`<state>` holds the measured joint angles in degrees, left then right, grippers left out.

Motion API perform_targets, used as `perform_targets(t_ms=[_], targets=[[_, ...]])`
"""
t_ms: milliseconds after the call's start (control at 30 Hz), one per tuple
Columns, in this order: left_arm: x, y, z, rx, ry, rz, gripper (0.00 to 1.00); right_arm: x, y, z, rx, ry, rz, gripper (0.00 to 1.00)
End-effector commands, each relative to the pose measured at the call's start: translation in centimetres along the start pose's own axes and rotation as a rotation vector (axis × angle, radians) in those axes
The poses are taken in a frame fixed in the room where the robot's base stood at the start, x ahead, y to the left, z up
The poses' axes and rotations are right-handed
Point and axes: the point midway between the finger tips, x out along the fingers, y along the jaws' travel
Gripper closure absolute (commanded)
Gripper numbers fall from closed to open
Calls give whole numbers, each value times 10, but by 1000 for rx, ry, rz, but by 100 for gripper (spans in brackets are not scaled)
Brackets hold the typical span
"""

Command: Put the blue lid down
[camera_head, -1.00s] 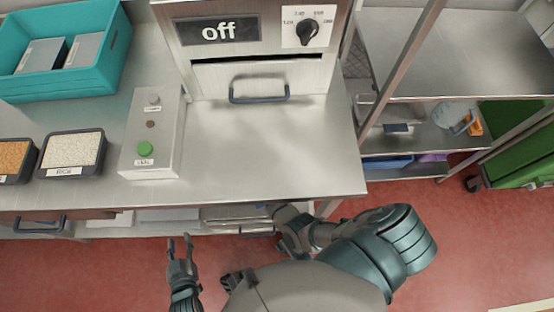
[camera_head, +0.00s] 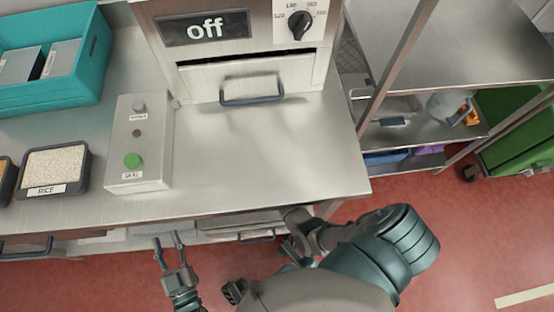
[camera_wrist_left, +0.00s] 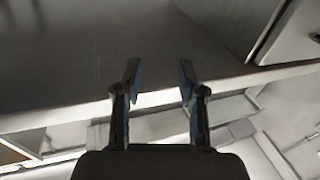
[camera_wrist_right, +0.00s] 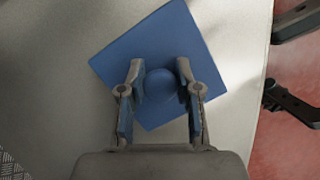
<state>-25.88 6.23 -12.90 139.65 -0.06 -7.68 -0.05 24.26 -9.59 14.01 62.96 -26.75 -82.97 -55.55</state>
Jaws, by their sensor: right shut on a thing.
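The square blue lid (camera_wrist_right: 160,40) shows in the right wrist view, with a round knob at its centre. My right gripper (camera_wrist_right: 159,70) is shut on this knob, one finger on each side. The lid is over a plain grey surface; whether it touches that surface I cannot tell. The lid does not show in the head view, where my right arm hides much of the area below the counter edge. My left gripper (camera_head: 168,240) is open and empty, just in front of the counter's front edge; its spread fingers also show in the left wrist view (camera_wrist_left: 160,80).
The steel counter (camera_head: 270,150) is clear at its right part. A button box (camera_head: 140,150), a rice tray (camera_head: 55,165) and a teal crate (camera_head: 85,75) stand to the left. A machine reading "off" (camera_head: 205,27) stands behind. Steel shelving (camera_head: 470,60) is at right.

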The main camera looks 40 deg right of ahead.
Motion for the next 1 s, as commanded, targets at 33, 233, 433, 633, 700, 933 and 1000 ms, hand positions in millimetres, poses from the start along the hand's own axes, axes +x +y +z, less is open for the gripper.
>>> perform_targets(t_ms=[33,233,433,633,700,933,1000], targets=[[0,0,-1,0,0,0,60,-1,0,0,0,1,0,100],[0,0,-1,0,5,0,60,1,0,-1,0,0,0,100],[2,0,0,0,2,0,60,0,0,-1,0,1,0,42],[2,-1,0,0,2,0,60,0,0,0,0,1,0,42],[2,-1,0,0,-2,-1,60,-3,0,0,0,1,1,42],[-7,-5,21,11,-198,-11,60,-32,2,0,1,5,5,42],[-13,-7,33,14,-293,-17,60,-45,2,0,1,6,6,42]])
